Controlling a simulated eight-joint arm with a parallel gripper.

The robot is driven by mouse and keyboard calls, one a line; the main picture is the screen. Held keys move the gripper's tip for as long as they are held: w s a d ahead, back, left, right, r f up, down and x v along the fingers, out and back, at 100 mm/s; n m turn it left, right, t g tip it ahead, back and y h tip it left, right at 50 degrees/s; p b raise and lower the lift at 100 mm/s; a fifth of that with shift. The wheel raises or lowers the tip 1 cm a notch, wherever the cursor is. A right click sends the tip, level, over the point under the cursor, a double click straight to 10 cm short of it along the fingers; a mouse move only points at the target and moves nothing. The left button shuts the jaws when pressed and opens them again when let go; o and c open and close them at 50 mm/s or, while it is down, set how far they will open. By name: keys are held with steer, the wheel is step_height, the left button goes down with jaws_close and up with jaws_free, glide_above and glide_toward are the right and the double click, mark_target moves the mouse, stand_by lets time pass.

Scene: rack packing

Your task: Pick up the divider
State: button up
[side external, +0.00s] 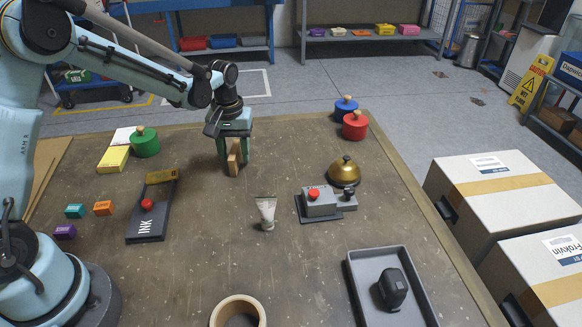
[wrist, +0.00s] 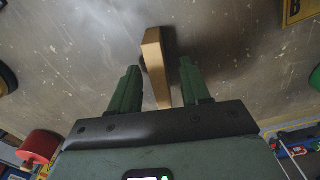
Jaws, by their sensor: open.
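The divider appears to be the tan wooden piece (side external: 234,158) standing on the table at the back middle. It also shows in the wrist view (wrist: 154,62) as a narrow tan slab. My gripper (side external: 232,157) points down over it, with one green finger on each side. In the wrist view my gripper (wrist: 160,70) has gaps visible between the divider and both fingers. The jaws are open. The gripper partly hides the divider's upper part in the side view.
Nearby stand a green lidded pot (side external: 145,142), an ink tray (side external: 150,215), a small upright tube (side external: 267,212), a grey box with a red button (side external: 320,203) and a brass bell (side external: 344,172). Red (side external: 355,126) and blue (side external: 346,106) pots stand back right. A grey tray (side external: 419,277) lies front right.

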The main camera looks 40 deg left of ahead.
jaws_close()
steer(key=shift+r, duration=0.1)
